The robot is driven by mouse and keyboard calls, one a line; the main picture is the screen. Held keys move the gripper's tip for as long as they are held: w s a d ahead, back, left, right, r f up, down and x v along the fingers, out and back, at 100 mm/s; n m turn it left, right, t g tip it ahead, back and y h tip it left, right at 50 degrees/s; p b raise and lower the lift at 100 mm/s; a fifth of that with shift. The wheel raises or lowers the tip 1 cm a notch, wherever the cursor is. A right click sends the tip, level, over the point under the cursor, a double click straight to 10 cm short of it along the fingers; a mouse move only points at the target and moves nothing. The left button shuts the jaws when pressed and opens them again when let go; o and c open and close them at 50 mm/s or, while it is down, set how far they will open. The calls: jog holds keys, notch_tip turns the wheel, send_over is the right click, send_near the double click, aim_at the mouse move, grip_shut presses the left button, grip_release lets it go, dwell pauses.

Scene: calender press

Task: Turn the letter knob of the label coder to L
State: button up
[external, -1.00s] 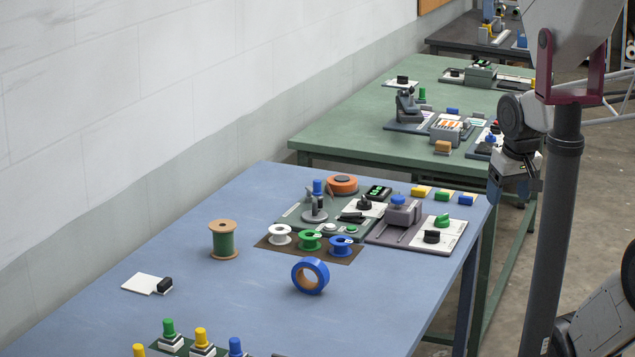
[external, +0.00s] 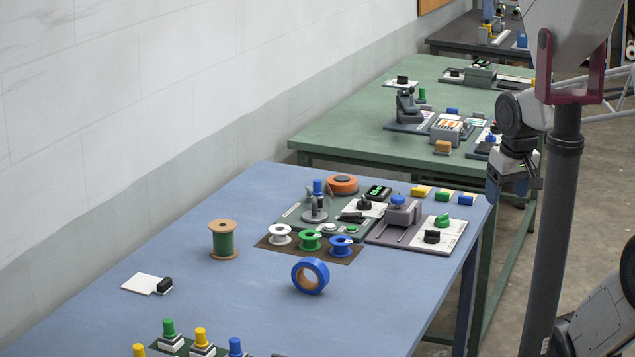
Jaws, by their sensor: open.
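On the blue table, a grey-mauve station (external: 378,238) carries a small press with a blue top (external: 398,200). On its white plates are a green knob (external: 442,220) and a black knob (external: 432,236). To its left, a dark green station (external: 292,217) carries a black knob (external: 364,203) on a white plate and a small lit green display (external: 377,192). I cannot tell which station is the label coder, and the knob letters are too small to read. My gripper (external: 493,197) is open, right of both stations near the table's right edge, apart from every knob. Its fingers show only partly.
White, green and blue spools, a blue tape roll (external: 310,276) and a green thread spool (external: 223,240) stand in front and left. A green table (external: 350,130) is behind. The left-middle tabletop is mostly clear.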

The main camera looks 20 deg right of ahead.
jog(key=w+f+n, duration=0.1)
jog(key=w+n, duration=0.6)
jog(key=w, duration=0.2)
jog(key=n+g, duration=0.3)
jog(key=n, duration=1.7)
send_over(432, 231)
notch_tip(432, 231, down, 15)
jog(key=shift+w+d+f, duration=0.1)
jog(key=shift+f, duration=0.1)
jog(key=shift+f, duration=0.15)
jog(key=shift+f, duration=3.75)
jog(key=shift+c, duration=0.4)
